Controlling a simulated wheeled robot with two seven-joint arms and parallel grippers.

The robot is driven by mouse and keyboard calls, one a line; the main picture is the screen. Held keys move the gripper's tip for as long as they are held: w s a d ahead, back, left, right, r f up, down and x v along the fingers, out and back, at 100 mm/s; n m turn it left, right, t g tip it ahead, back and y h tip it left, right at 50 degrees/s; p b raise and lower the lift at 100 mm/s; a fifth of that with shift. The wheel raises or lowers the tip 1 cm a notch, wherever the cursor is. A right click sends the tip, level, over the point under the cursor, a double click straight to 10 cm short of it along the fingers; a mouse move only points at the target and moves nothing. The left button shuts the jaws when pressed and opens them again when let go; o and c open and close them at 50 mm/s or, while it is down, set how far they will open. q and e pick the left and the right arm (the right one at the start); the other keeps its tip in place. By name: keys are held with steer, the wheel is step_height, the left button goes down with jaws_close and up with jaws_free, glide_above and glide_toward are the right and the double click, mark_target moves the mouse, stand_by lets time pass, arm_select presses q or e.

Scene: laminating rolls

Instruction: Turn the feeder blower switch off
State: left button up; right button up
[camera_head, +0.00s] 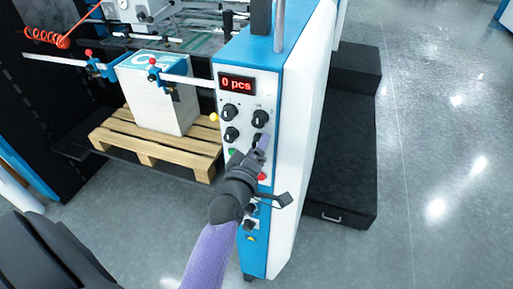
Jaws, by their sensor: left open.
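The control panel (250,97) is a white plate on the narrow blue end of the machine. It has a red "0 pcs" display (237,84) and black rotary knobs: upper left (230,111), upper right (260,118) and lower left (231,134). My left gripper (262,144) is open at the lower right knob position and covers most of what is there. I cannot tell whether its fingers touch a knob. The labels are too small to read, so I cannot tell which one is the feeder blower switch. My right gripper is not in view.
Left of the panel, a stack of white sheets (160,100) sits on a wooden pallet (150,143). A black step (342,185) stands to the right. Grey floor (445,150) lies open beyond it.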

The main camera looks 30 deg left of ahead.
arm_select(q)
steer(key=shift+s, duration=0.1)
steer(key=p+v, duration=0.2)
steer(key=v, duration=0.7)
steer(key=shift+s+d, duration=0.15)
steer(key=shift+s, duration=0.2)
